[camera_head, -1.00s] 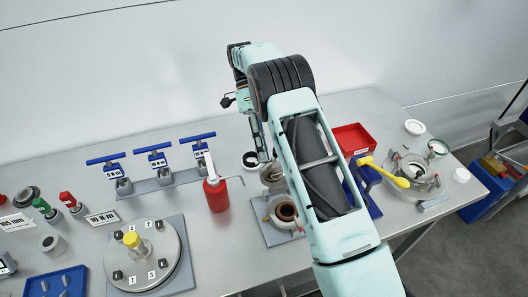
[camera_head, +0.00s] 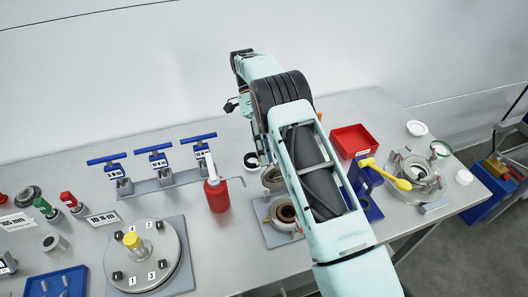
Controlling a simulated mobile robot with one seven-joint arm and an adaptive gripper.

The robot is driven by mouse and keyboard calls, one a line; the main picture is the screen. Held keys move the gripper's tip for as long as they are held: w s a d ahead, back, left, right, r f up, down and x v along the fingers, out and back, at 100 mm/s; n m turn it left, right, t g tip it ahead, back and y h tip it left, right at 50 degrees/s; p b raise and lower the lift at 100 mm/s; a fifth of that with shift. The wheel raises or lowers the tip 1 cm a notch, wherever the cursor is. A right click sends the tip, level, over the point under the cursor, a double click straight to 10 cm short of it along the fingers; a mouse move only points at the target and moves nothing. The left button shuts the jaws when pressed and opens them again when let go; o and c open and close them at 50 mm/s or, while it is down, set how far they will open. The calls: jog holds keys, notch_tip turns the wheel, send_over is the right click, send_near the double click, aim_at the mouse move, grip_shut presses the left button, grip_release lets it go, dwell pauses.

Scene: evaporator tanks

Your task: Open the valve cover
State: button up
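A round metal valve body (camera_head: 284,214) with a dark brown opening sits on a grey plate near the middle of the table. A round metal piece that looks like its cover (camera_head: 271,180) stands raised behind the opening, partly hidden by my arm. My arm crosses the view from the bottom right to the upper middle. Only a small part of what seems to be my gripper (camera_head: 262,148) shows left of the arm, just behind the raised piece. Its fingers are mostly hidden, and I cannot tell whether they touch anything.
A red bottle (camera_head: 217,194) with a bent spout stands close on the left. Blue T-handled tools (camera_head: 153,160) stand in a rack behind it. A bolted round flange (camera_head: 143,258) is at front left. A red bin (camera_head: 352,141) and yellow-handled tool (camera_head: 386,175) are right of my arm.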

jog(key=shift+a+f, duration=0.25)
jog(key=shift+f, duration=0.1)
jog(key=shift+s+r, duration=0.1)
jog(key=shift+s, duration=0.05)
